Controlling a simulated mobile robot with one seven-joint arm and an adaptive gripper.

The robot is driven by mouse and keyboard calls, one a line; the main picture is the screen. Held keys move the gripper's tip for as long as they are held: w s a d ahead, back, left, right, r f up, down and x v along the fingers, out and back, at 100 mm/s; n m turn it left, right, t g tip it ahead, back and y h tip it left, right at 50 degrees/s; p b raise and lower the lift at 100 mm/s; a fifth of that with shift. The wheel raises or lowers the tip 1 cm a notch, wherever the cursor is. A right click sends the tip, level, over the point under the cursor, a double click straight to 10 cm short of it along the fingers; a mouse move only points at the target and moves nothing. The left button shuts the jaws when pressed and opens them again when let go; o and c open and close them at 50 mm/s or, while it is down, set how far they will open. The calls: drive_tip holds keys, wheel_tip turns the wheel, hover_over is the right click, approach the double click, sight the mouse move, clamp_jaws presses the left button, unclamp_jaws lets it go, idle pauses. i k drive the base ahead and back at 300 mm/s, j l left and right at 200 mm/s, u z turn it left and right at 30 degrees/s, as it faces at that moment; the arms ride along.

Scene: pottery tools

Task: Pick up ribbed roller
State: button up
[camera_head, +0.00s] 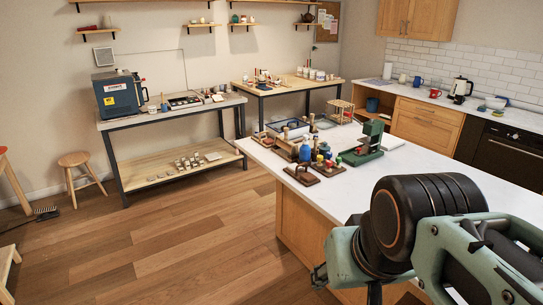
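I cannot pick out the ribbed roller for sure; the small pottery tools are too small to tell apart. My arm, teal and black, fills the lower right and covers part of the island. My gripper's fingers do not show in this view.
A green metal device (367,146) stands on the island beside the tools. A workbench (172,113) with a blue machine (119,93) stands at the left, and a second bench (287,86) behind it. A stool (82,172) is near the wall. The wood floor (160,245) between is clear.

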sight(312, 115)
drive_tip(key=i+j+u, duration=0.25)
drive_tip(key=i+j, duration=0.15)
drive_tip(key=j, duration=0.15)
drive_tip(key=i+j+u, duration=0.25)
drive_tip(key=i+j, duration=0.2)
drive_tip(key=i+j+z, duration=0.1)
drive_tip(key=i+z, duration=0.15)
drive_tip(key=i, duration=0.2)
drive_tip(key=i+j+z, duration=0.25)
drive_tip(key=i, duration=0.25)
drive_tip(key=i+l+z, duration=0.1)
drive_tip(key=i+z, duration=0.35)
drive_tip(key=z, duration=0.25)
drive_tip(key=i+z, duration=0.3)
drive_tip(key=i+l+z, duration=0.25)
drive_tip(key=i, duration=0.15)
drive_tip(key=i+z, duration=0.25)
drive_tip(key=i, duration=0.15)
drive_tip(key=k+l+u, duration=0.2)
drive_tip(key=k+l, duration=0.2)
drive_tip(key=k, duration=0.15)
